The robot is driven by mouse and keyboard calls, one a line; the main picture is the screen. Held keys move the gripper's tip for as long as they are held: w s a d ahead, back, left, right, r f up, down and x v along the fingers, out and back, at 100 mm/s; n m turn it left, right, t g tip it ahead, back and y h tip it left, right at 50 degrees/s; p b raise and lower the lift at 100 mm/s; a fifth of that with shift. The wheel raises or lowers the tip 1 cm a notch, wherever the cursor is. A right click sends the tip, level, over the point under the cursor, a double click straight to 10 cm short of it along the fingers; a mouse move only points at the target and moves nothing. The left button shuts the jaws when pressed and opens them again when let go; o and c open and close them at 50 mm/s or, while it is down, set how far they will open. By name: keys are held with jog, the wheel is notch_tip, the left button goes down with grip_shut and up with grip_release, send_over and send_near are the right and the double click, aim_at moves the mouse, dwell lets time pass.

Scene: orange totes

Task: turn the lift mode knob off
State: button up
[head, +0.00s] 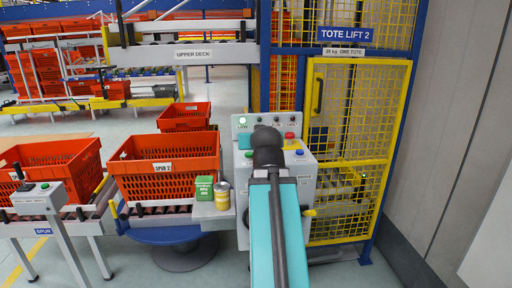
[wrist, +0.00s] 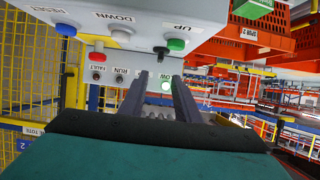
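The grey control box (head: 302,174) stands in front of the lift cage, and my arm covers much of its face. In the wrist view the box (wrist: 150,12) appears upside down, with RESET, DOWN and UP labels. A dark round part (wrist: 160,53), possibly a knob, shows beside the green UP button (wrist: 176,44). No lift mode label is readable, so I cannot tell if this is the lift mode knob or how it is set. My gripper (wrist: 160,90) is open and empty, its two fingers apart and pointing toward the box.
A green box (head: 204,188) and a can (head: 222,195) stand left of the control box. An orange tote (head: 165,165) and the yellow cage door (head: 358,150) flank it.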

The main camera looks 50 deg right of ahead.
jog(key=shift+s+a+r+b, duration=0.25)
jog(key=shift+s+a+b, duration=0.25)
jog(key=shift+b, duration=0.1)
dwell(0.4)
